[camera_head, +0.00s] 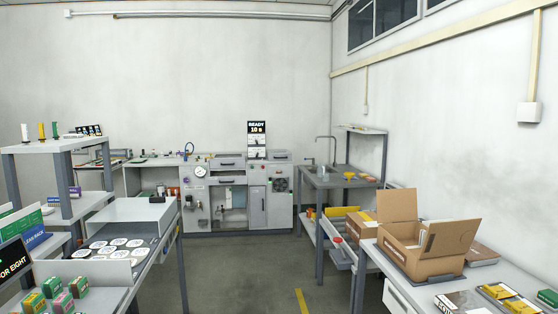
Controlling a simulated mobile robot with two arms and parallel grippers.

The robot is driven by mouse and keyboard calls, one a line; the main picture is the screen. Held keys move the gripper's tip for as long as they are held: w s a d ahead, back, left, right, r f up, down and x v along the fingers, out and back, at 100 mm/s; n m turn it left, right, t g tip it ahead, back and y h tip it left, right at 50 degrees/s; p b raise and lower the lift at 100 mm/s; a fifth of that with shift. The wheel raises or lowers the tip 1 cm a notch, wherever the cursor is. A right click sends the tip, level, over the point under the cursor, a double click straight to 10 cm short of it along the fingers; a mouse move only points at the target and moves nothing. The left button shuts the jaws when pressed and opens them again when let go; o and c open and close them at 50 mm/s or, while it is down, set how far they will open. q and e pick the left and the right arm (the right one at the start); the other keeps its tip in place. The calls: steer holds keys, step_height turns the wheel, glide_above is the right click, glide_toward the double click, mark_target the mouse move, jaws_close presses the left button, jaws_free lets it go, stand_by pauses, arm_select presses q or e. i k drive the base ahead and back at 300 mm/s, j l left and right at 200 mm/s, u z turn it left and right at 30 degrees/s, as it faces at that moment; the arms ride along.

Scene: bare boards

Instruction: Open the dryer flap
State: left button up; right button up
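No part is plainly marked as a dryer or its flap, so I cannot tell which thing it is. A grey workbench unit (228,214) stands at the back wall, with drawers, doors and an open bay. A dark sign (257,140) reading "READY 10 s" stands on it. A round white gauge (199,171) is on its left part, and a dark square grille (280,185) on its right part. A pale box-like housing (133,211) sits on the left table behind several white discs (117,242). Neither of my grippers is in view.
A sink bench (342,178) stands right of the unit. An open cardboard box (417,250) sits on the right table, with yellow packets (497,292) in front. Small coloured boxes (63,301) are at lower left. The grey floor (250,270) between the tables is clear.

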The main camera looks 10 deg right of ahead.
mark_target(271, 155)
steer(key=i+z, duration=0.15)
steer(key=i, duration=3.5)
steer(key=i+z, duration=0.1)
steer(key=i, duration=1.15)
steer(key=i+j, duration=0.15)
steer(key=i, duration=1.05)
